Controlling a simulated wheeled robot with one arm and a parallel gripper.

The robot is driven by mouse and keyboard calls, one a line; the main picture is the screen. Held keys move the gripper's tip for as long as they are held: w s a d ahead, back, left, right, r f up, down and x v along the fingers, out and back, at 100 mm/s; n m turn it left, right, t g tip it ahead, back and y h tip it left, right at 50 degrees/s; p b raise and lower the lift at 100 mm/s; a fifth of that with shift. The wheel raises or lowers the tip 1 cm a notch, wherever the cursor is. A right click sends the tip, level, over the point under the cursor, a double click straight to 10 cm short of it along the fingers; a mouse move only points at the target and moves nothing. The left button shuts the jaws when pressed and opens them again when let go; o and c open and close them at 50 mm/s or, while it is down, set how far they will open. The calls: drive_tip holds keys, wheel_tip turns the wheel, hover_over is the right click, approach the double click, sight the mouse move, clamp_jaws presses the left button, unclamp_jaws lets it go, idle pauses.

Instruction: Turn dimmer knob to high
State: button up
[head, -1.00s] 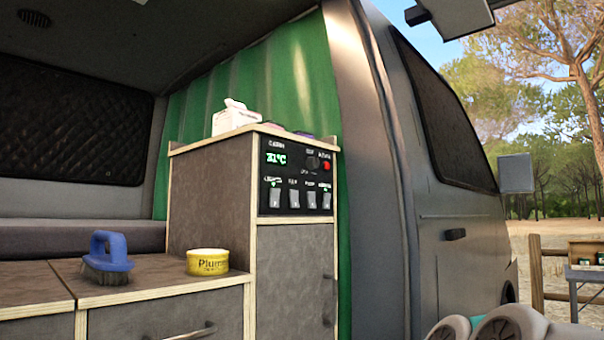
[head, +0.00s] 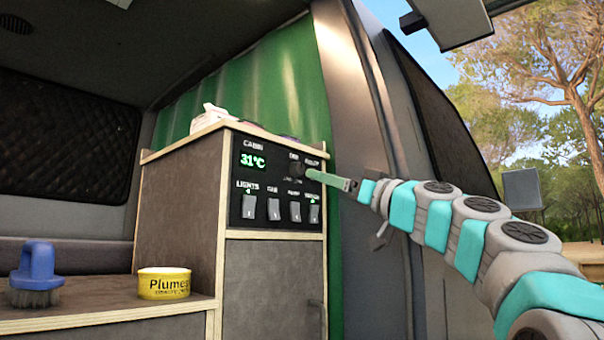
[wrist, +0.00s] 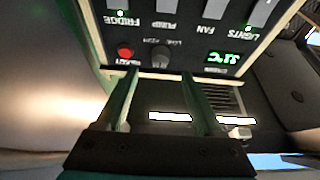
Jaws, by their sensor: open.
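The dimmer knob (head: 296,169) is a small dark round knob on the black control panel (head: 238,207), right of the green temperature display. In the wrist view, which is upside down, the knob (wrist: 161,57) shows between the two green fingers, just past their tips. My gripper (head: 312,175) reaches in from the right at the panel's upper right. It also shows in the wrist view (wrist: 159,75), open, with nothing seen between the fingers but the knob ahead. I cannot tell whether a finger touches the knob. The knob's pointer mark is too small to read.
A red button (wrist: 125,53) sits close beside the knob. Several rocker switches (head: 275,209) line the panel below. A white tissue box (head: 213,118) stands on the cabinet top. A yellow tin (head: 164,284) and a blue brush (head: 36,273) stand on the lower counter.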

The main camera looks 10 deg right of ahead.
sight(301, 170)
drive_tip(key=p+x, duration=0.2)
drive_tip(key=x, duration=0.4)
drive_tip(key=shift+w+a+r, duration=0.1)
drive_tip(key=shift+w+a, duration=0.05)
drive_tip(key=shift+a, duration=0.05)
drive_tip(key=shift+c, duration=0.3)
clamp_jaws()
